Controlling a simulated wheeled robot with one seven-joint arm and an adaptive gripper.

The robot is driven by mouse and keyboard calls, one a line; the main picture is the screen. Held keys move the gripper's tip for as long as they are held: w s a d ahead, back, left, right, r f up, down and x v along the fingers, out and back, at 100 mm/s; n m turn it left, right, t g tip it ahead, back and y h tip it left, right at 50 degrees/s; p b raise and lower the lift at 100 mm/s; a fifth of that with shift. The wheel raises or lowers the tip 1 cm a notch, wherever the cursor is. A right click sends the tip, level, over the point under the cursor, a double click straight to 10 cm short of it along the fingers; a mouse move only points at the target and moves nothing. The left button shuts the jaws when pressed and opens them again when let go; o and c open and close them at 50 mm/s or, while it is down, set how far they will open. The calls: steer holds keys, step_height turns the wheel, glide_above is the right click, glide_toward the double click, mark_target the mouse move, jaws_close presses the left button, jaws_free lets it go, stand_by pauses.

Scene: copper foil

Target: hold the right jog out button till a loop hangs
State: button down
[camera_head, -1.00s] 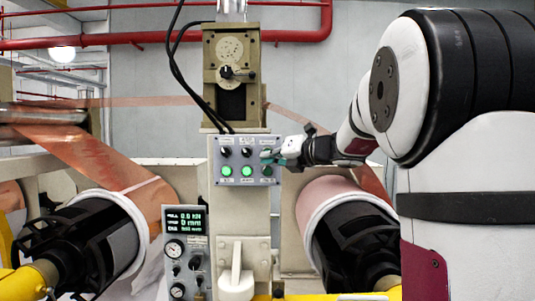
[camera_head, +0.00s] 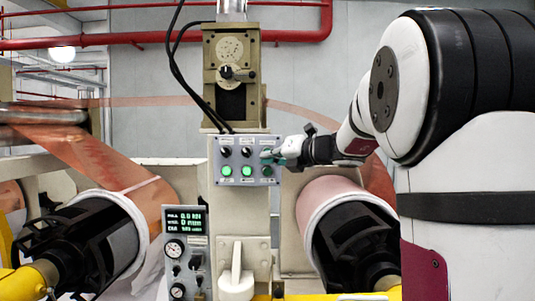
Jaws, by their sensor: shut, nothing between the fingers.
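The grey control panel (camera_head: 236,181) is on the front of the beige column. Two black knobs and two lit green buttons (camera_head: 247,170) show on it, with a darker green button (camera_head: 267,171) at the lower right. My gripper (camera_head: 268,157) is shut, its fingertips at the panel's upper right. They cover the control there; whether they touch or press it I cannot tell. The copper foil (camera_head: 310,112) leaves the column's right side as a bowed, arched band, curving down behind my arm to the right roll (camera_head: 322,195). No hanging loop shows.
A left foil roll on a black hub (camera_head: 75,245) has copper foil (camera_head: 85,155) slanting over it. A meter box with a small display (camera_head: 185,221) stands below the panel's left. A white lever handle (camera_head: 236,275) sits below the panel. Yellow bars run low in front.

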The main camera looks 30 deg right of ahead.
steer(key=shift+s, duration=0.1)
stand_by(0.6)
steer(key=shift+s+a+p, duration=0.3)
steer(key=shift+s+a, duration=0.2)
steer(key=shift+s, duration=0.1)
steer(key=shift+s+a+p, duration=0.4)
steer(key=shift+s+a, duration=0.3)
steer(key=shift+s, duration=0.35)
steer(key=shift+s+a+p, duration=0.35)
steer(key=shift+s+a, duration=0.35)
steer(key=shift+s, duration=0.35)
